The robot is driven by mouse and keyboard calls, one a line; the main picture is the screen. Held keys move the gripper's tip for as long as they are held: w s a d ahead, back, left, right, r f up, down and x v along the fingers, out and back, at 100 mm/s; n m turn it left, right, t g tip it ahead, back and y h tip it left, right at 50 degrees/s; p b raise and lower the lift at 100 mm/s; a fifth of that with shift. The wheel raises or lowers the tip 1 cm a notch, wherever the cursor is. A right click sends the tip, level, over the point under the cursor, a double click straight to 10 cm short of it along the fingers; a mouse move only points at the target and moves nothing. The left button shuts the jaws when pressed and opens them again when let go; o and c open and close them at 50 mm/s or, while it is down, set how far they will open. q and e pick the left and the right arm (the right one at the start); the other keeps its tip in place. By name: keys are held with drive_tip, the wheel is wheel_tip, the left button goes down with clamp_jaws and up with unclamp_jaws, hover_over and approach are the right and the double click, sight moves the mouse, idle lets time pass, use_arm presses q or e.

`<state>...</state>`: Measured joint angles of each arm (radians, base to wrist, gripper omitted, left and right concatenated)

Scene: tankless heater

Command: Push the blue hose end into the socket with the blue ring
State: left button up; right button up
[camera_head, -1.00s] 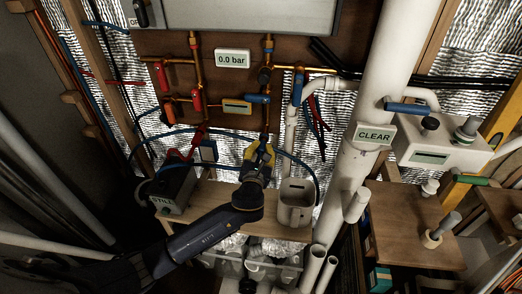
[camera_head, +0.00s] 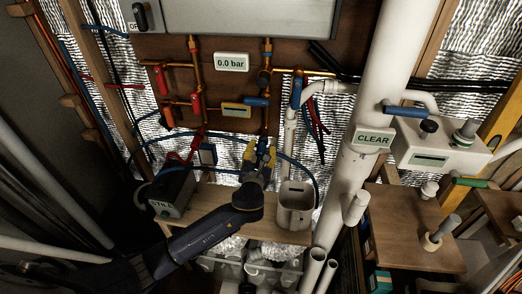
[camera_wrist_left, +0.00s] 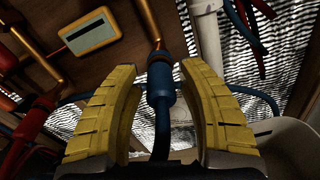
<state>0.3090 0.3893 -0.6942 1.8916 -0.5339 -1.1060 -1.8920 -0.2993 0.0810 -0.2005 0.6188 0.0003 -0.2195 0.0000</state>
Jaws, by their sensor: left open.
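My left gripper (camera_head: 260,152) has yellow fingers, spread open below the copper pipework. In the left wrist view the open fingers (camera_wrist_left: 160,95) stand on either side of the blue hose end (camera_wrist_left: 160,82), with a gap on each side. The hose end is upright, in line with the copper pipe (camera_wrist_left: 148,22) above it, and appears to meet the pipe's lower end. The blue hose (camera_wrist_left: 162,130) hangs down from it. I cannot tell the socket's blue ring apart from the blue hose end, nor how deep the end sits. My right gripper is not in view.
A grey bin (camera_head: 295,207) stands on the wooden shelf just right of the gripper. A grey box (camera_head: 172,196) is to the left. A gauge reads 0.0 bar (camera_head: 231,62). A white pipe (camera_head: 291,135) and red and blue valve handles are close by.

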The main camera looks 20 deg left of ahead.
use_arm(q)
drive_tip(key=s+d, duration=0.1)
drive_tip(key=s, duration=1.1)
drive_tip(key=shift+d, duration=0.2)
